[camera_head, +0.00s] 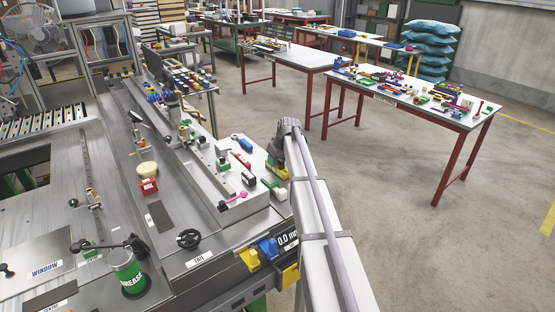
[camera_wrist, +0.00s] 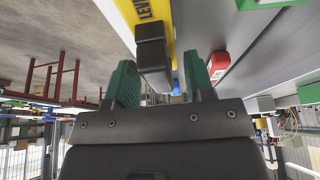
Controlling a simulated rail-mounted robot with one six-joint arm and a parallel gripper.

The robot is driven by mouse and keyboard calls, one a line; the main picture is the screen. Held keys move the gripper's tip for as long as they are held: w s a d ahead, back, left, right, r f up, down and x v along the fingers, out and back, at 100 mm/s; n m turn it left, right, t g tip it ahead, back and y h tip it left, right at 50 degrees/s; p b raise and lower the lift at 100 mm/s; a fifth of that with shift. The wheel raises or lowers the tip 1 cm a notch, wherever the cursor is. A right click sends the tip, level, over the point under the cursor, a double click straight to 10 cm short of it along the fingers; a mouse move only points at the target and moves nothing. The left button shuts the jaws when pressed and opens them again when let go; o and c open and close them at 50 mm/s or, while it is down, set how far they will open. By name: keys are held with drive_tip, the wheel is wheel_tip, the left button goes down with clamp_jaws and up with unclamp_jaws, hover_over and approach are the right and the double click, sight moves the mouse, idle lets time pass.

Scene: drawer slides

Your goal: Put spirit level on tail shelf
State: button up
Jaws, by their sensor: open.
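In the wrist view a yellow spirit level (camera_wrist: 160,12) with black lettering and a dark end cap (camera_wrist: 153,58) lies between the two green fingers of my gripper (camera_wrist: 161,72). The fingers are open, with a visible gap on the right side; contact on the left cannot be told. In the head view my gripper (camera_head: 280,160) is at the machine's right edge, and a small yellow patch beneath it (camera_head: 284,172) looks like the level, mostly hidden by my arm. A TAIL label (camera_head: 199,259) marks the near end of the machine; the shelf's exact limits are unclear.
A red block (camera_wrist: 220,62) lies close to the right finger in the wrist view. Tools, including a blue-handled one (camera_head: 242,142), lie along the machine's right ledge. A green grease can (camera_head: 126,272) and a black handwheel (camera_head: 188,239) stand nearby. Cluttered tables (camera_head: 440,107) are beyond open floor.

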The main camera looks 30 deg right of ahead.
drive_tip(key=shift+r+p, duration=0.3)
drive_tip(key=a+p+v, duration=0.1)
drive_tip(key=p+v, duration=1)
drive_tip(key=v, duration=0.1)
drive_tip(key=s+a+m+g, duration=0.1)
drive_tip(key=s+a+g, duration=0.1)
drive_tip(key=s+a, duration=1)
drive_tip(key=s+a+f+m+g, duration=0.1)
drive_tip(key=s+a+g, duration=0.1)
drive_tip(key=s+a, duration=1.1)
drive_tip(key=s, duration=0.6)
drive_tip(key=shift+s+f+g+h, duration=0.15)
drive_tip(key=shift+f+g+h, duration=0.15)
drive_tip(key=shift+h, duration=0.1)
